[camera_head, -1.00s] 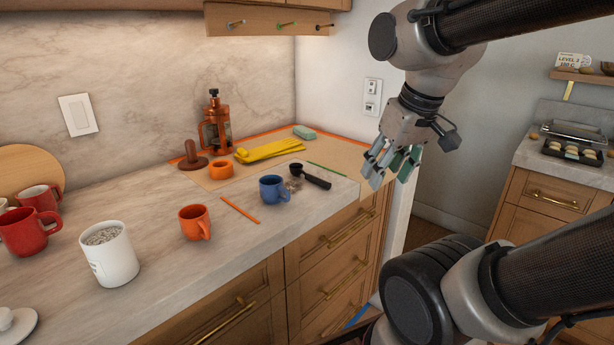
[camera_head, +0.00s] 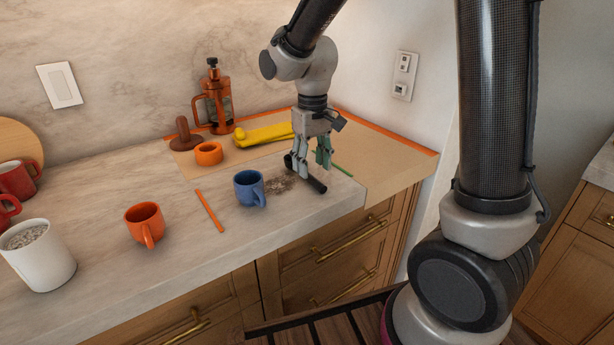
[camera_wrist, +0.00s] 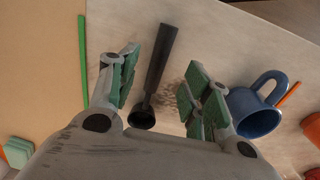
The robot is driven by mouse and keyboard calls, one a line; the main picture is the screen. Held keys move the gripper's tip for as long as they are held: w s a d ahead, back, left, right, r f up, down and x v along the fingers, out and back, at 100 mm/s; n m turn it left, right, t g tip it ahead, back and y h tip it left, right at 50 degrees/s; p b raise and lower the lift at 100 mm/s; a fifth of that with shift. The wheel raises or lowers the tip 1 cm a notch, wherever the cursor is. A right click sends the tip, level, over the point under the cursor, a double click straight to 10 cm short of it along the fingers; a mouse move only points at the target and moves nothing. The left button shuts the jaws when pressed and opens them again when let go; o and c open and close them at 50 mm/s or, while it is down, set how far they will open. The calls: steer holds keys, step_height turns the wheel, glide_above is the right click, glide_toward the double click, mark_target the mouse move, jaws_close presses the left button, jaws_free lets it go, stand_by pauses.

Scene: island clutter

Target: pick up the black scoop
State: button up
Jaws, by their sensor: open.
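The black scoop (camera_wrist: 158,70) lies on the counter, between the open fingers of my gripper (camera_wrist: 158,90) in the wrist view. Its round bowl is nearest the palm and its handle points away, up the picture. In the head view my gripper (camera_head: 312,165) is pointing down over the scoop (camera_head: 315,184), whose handle shows by the fingers while its middle is hidden. The fingers stand apart on both sides of the scoop, and I see no firm contact. The exact height above the counter is hard to tell.
A blue mug (camera_head: 249,188) stands close by on the left, beside some brown crumbs (camera_head: 280,184). A green stick (camera_wrist: 82,60) lies on the other side.

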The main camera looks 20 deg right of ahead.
mark_target(312, 176)
step_height(312, 176, down, 4)
steer(key=shift+d+f, duration=0.1)
steer(key=c, duration=1)
steer(key=shift+c, duration=0.2)
step_height(312, 176, up, 10)
steer(key=o, duration=0.4)
steer(key=shift+c, duration=0.2)
jaws_close()
